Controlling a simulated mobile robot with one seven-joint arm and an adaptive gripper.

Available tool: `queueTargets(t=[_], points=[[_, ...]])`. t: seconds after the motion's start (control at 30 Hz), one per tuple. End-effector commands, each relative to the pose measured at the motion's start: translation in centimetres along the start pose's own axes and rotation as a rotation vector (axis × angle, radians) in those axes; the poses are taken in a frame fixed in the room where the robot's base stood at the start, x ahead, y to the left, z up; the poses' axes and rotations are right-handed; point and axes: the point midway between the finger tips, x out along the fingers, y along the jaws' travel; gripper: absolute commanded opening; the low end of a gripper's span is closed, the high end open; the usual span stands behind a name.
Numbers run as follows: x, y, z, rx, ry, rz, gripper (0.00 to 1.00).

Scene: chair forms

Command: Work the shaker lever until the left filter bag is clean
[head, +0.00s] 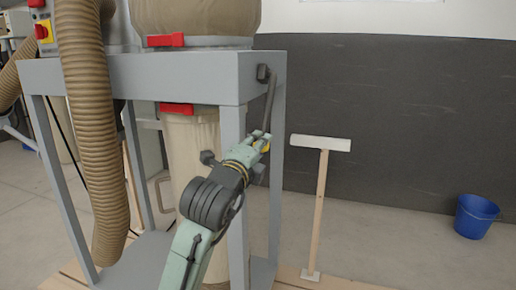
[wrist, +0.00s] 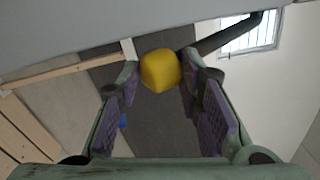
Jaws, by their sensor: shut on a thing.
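The shaker lever (head: 270,103) is a dark bar on a pivot at the right side of the grey frame (head: 180,80). It hangs down, slightly tilted, and ends in a yellow knob (wrist: 161,70). My gripper (head: 262,143) is shut on the knob, with a finger on each side of it in the wrist view. The lever's dark bar also shows in the wrist view (wrist: 222,38). A beige filter bag (head: 195,20) bulges above the frame, and a paler bag (head: 190,145) hangs below, partly hidden by my arm. I cannot tell how clean either is.
A ribbed brown hose (head: 88,110) hangs at the frame's left. A wooden T-shaped stand (head: 321,190) is just right of the frame. A blue bucket (head: 476,216) stands far right. The floor between them is clear.

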Motion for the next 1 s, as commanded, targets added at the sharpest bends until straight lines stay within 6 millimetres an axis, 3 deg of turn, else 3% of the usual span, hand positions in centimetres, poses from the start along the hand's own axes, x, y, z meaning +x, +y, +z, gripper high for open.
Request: queueTargets(t=[0.37,0.47,0.73,1.0], points=[[-0.1,-0.5,0.1,0.002,-0.002,-0.009,0.0],[-0.8,-1.4,0.3,0.003,-0.004,-0.014,0.0],[-4.5,-6.4,1.4,0.007,-0.006,-0.019,0.0],[-5.1,-7.2,1.5,0.003,0.0,-0.012,0.0]])
